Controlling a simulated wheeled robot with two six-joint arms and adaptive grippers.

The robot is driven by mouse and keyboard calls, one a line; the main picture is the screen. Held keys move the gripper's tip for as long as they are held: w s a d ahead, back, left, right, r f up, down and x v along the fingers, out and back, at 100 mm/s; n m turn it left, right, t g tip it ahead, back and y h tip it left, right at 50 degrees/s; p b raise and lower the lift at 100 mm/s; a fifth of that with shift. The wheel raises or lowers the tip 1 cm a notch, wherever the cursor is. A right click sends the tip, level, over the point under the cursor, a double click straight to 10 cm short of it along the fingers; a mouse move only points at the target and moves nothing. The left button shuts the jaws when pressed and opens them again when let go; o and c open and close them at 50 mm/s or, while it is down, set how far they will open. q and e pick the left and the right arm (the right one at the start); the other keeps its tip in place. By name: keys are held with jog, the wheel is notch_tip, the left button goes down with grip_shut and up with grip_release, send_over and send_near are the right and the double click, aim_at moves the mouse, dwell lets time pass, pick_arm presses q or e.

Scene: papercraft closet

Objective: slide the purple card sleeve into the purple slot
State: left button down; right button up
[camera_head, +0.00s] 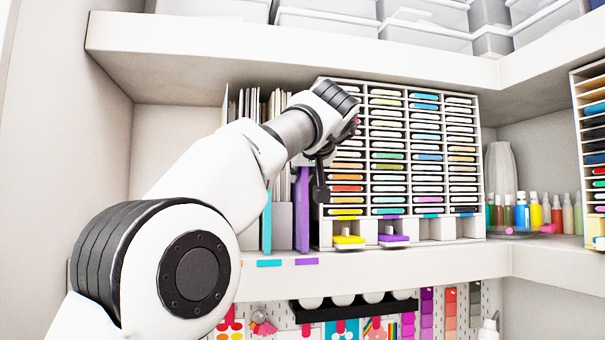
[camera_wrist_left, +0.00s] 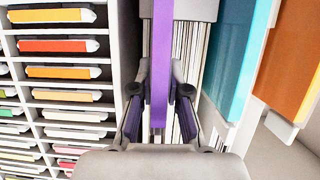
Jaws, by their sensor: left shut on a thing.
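The purple card sleeve (camera_head: 302,210) stands upright on the shelf, left of the compartment rack. In the wrist view the purple sleeve (camera_wrist_left: 161,50) runs down between the fingers of my left gripper (camera_wrist_left: 160,112), which is shut on it. In the head view my left gripper (camera_head: 319,182) is at the sleeve's right side, partly hidden by my wrist. A purple label (camera_head: 307,261) on the shelf's front edge lies just below the sleeve. The slot itself is hidden, so I cannot tell how deep the sleeve sits. My right gripper is not in view.
A teal sleeve (camera_head: 267,228) stands to the left, above a teal label (camera_head: 269,263). An orange sleeve (camera_wrist_left: 290,65) is farther right in the wrist view. The compartment rack (camera_head: 365,150) stands close on the head view's right. Grey dividers and pale sheets (camera_wrist_left: 190,45) lie behind.

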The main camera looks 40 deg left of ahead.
pick_arm(q)
jog(key=shift+w+a, duration=0.25)
jog(key=shift+a, duration=0.1)
jog(key=c, duration=1.2)
grip_release()
jog(key=shift+o, duration=0.6)
jog(key=shift+s, duration=0.1)
jog(key=v, duration=1.1)
jog(key=shift+s+d, duration=0.2)
jog(key=shift+d, duration=0.15)
jog(key=shift+s+d+r, duration=0.1)
jog(key=shift+s+r, duration=0.05)
jog(key=shift+r, duration=0.05)
